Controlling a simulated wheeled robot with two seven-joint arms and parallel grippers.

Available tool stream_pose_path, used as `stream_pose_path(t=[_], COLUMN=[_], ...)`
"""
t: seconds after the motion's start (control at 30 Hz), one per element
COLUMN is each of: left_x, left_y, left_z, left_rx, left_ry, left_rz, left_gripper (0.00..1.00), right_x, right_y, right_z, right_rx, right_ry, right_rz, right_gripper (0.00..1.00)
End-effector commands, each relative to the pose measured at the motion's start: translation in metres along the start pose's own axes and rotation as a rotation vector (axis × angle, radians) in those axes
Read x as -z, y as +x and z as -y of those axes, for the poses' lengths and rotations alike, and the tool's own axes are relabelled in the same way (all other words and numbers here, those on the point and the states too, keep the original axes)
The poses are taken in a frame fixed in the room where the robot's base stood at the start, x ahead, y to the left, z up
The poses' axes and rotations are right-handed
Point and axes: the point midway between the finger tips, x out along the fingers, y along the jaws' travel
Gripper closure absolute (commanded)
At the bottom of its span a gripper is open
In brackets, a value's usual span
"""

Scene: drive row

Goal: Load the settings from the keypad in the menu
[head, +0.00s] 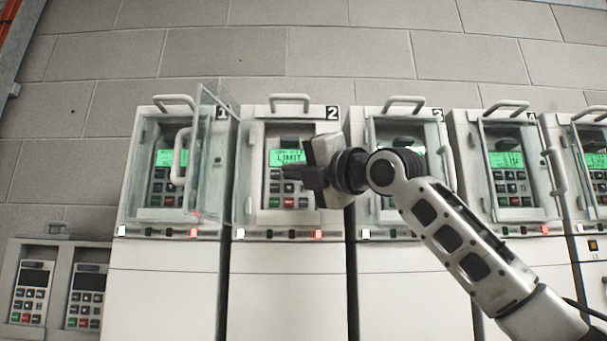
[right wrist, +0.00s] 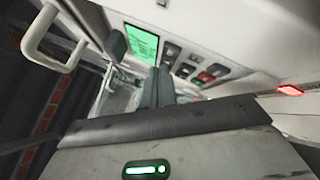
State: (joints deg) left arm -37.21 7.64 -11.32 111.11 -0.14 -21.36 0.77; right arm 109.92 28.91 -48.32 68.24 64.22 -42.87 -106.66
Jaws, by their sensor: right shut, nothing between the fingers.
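The keypad (head: 287,175) of drive 2 has a lit green screen (head: 288,157) that reads LIMIT, with rows of buttons below. A glass door (head: 212,150) stands swung open at its left, in front of drive 1. My right gripper (head: 297,174) is shut and empty in front of the keypad's right part and hides some buttons. In the right wrist view the closed fingers (right wrist: 157,86) point at the keypad, close to the screen (right wrist: 141,43) and the buttons (right wrist: 195,62). I cannot tell whether they touch. My left gripper is not in view.
Other drives stand in a row; drive 4 has a closed glass door (head: 513,165) with a handle. A red lamp (head: 318,234) glows below keypad 2. Two dark-screened keypads (head: 57,285) sit in a holder at the lower left.

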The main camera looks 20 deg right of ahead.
Motion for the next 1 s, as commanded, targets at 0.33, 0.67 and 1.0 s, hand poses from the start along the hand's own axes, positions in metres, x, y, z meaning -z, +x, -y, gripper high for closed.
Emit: stream_pose_path(t=[0.33, 0.67, 1.0], left_x=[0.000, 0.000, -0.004], left_y=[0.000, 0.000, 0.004], left_z=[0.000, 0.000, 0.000], left_rx=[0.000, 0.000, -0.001], left_ry=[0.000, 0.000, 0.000], left_rz=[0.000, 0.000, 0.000], left_gripper=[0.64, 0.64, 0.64], right_x=[-0.002, -0.002, 0.005], right_y=[0.003, 0.003, -0.008], right_z=[0.002, 0.002, -0.005], right_rx=[0.000, 0.000, -0.001], right_ry=[0.002, 0.001, -0.001], right_rz=[0.000, 0.000, 0.000], right_gripper=[1.00, 1.00, 1.00])
